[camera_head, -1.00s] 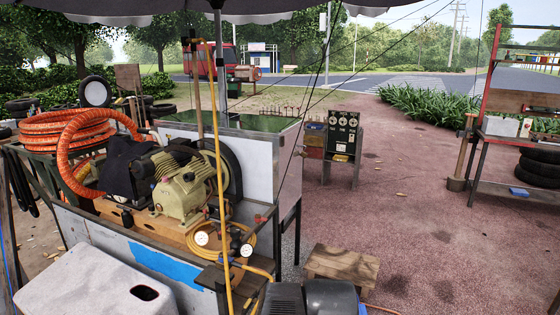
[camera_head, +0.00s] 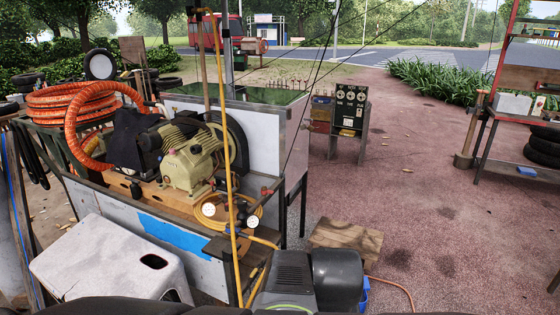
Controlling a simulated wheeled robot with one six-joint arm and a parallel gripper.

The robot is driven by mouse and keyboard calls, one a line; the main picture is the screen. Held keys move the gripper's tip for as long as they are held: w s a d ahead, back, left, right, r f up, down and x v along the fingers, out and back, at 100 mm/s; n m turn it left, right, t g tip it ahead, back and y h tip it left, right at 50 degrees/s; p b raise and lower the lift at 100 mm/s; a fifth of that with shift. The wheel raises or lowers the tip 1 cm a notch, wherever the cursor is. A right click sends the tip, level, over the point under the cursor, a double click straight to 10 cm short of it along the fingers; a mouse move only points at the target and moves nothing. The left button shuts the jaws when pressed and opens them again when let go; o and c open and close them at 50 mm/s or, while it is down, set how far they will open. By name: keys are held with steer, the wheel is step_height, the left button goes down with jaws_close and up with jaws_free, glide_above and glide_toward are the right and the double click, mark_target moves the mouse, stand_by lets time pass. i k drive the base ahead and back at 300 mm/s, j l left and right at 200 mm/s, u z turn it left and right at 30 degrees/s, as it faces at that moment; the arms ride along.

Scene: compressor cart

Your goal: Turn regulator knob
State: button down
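The compressor (camera_head: 190,165), cream and black, sits on the wooden deck of the cart (camera_head: 170,235). The regulator assembly is at the cart's near right corner, with a white-faced left gauge (camera_head: 208,210) and a right gauge (camera_head: 252,221). A small dark part between and above the gauges looks like the regulator knob (camera_head: 241,205); it is too small to tell its shape or setting. A yellow pipe (camera_head: 231,150) stands upright just left of it. A small red handle (camera_head: 267,190) is at the upper right. My gripper is not in view.
A dark grey ribbed machine (camera_head: 290,278) and a wooden box (camera_head: 345,238) stand on the ground near the cart. A pale stool (camera_head: 100,262) is at lower left. An orange hose coil (camera_head: 68,103) lies behind. Open reddish ground (camera_head: 440,220) spreads to the right.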

mark_target(243, 205)
steer(key=i+j+u, duration=0.55)
steer(key=i, duration=0.25)
steer(key=i+j+u, duration=0.3)
steer(key=i+l, duration=0.1)
